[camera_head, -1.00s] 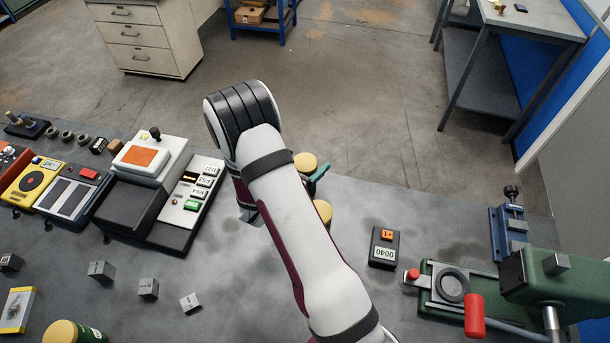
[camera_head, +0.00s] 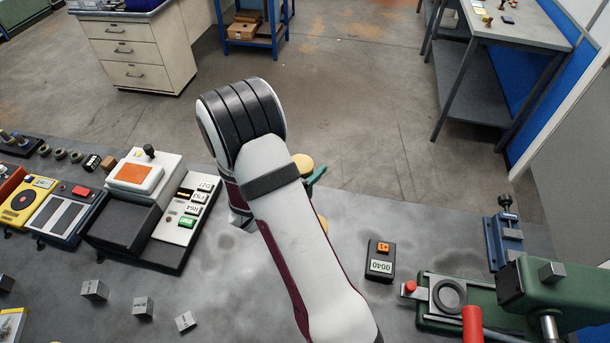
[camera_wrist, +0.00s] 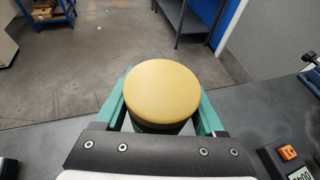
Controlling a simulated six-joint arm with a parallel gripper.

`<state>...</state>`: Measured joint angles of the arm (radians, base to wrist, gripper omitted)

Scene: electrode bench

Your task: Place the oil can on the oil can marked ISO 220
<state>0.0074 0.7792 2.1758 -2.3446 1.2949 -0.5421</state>
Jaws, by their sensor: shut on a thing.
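A can with a round yellow lid (camera_wrist: 162,92) is between the green fingers of my gripper (camera_wrist: 160,110) in the wrist view. The fingers are shut on it from both sides. In the head view its yellow lid (camera_head: 303,163) shows just past my arm, beside a green finger. A second yellow-topped thing (camera_head: 321,223) shows as a sliver at the right edge of my arm, nearer than the held can. My arm hides most of it. No ISO 220 marking is readable, and the space under the held can is hidden.
A dark timer box (camera_head: 380,262) and a green machine with a red handle (camera_head: 473,326) stand right of my arm. A device with label keys (camera_head: 185,225) stands to the left. Small metal blocks (camera_head: 143,307) lie at the front left. Grey bench between is clear.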

